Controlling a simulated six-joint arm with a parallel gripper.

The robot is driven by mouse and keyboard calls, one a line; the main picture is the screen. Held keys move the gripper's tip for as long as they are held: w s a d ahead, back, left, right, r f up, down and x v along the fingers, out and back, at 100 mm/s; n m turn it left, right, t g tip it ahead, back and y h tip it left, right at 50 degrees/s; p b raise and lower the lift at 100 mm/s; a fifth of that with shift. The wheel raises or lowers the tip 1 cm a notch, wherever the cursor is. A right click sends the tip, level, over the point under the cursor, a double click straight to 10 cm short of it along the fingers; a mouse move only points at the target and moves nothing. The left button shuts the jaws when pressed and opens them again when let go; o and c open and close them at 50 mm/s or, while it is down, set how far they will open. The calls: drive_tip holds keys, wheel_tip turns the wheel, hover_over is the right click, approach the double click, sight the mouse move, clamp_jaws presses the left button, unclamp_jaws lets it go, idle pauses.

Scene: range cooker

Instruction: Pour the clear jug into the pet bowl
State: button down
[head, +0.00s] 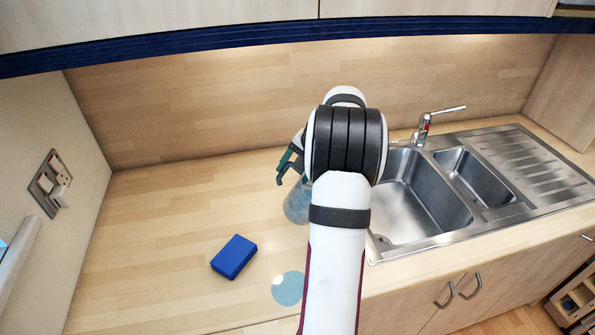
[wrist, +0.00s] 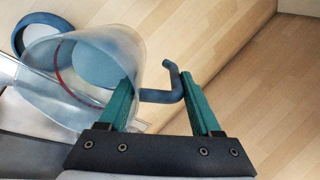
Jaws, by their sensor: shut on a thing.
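The clear jug (head: 297,205) is bluish and see-through, and my arm hides much of it in the head view. In the wrist view the jug (wrist: 118,52) fills the left side, with a red line on its wall and a blue handle (wrist: 173,78). My gripper (wrist: 165,100) has green fingers either side of the handle and is shut on it. It shows partly in the head view (head: 287,165). A round blue rimmed thing, likely the pet bowl (wrist: 20,42), is at the upper left of the wrist view, beside the jug. I cannot tell the jug's exact tilt.
A blue block (head: 233,257) lies on the wooden worktop (head: 150,235). A pale blue disc (head: 287,288) is near the front edge, beside my arm; I cannot tell its depth. A steel sink (head: 425,215) with a tap (head: 424,128) is at right. The left worktop is mostly clear.

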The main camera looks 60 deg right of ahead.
drive_tip(key=shift+w+f+g, duration=0.2)
drive_tip(key=shift+f+g, duration=0.1)
drive_tip(key=shift+g, duration=1.7)
drive_tip(key=shift+s+g, duration=0.2)
drive_tip(key=shift+g, duration=0.6)
